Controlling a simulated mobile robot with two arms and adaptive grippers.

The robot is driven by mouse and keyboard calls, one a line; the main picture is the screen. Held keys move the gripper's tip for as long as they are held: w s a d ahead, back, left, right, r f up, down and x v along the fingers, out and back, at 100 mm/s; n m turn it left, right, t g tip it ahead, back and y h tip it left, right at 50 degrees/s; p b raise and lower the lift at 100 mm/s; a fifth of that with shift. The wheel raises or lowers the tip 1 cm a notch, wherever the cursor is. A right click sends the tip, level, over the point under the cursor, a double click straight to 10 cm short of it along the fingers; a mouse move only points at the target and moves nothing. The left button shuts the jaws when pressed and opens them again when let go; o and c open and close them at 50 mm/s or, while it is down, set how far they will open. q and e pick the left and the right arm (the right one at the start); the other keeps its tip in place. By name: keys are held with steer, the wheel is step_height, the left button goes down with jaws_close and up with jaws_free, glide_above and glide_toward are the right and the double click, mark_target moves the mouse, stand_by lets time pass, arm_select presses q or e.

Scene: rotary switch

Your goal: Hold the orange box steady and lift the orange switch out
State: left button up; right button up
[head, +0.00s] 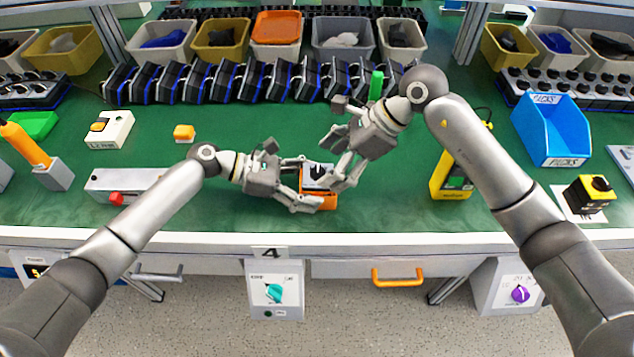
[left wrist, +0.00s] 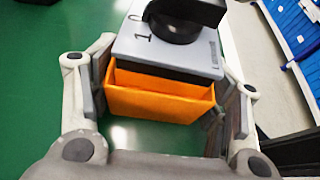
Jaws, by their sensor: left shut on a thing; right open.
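The orange box (head: 328,201) stands on the green table near its front edge. It also shows in the left wrist view (left wrist: 158,100). My left gripper (head: 304,184) is shut on the box, one finger on each side. The switch (head: 317,172) sits at the box's open top. In the left wrist view the switch (left wrist: 190,55) has a grey plate marked 0 and 1 and a black knob; its dark lower part goes down behind the orange rim. My right gripper (head: 336,162) is open just above and beside the switch, partly hiding it. I cannot tell whether it touches.
A grey box with a red button (head: 117,197) lies left of the orange box. A yellow device (head: 452,178) stands to the right. Black and blue racks (head: 250,80) line the back. The table between is mostly clear.

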mark_target(323, 172)
steer(key=shift+x, duration=1.9)
steer(key=c, duration=1)
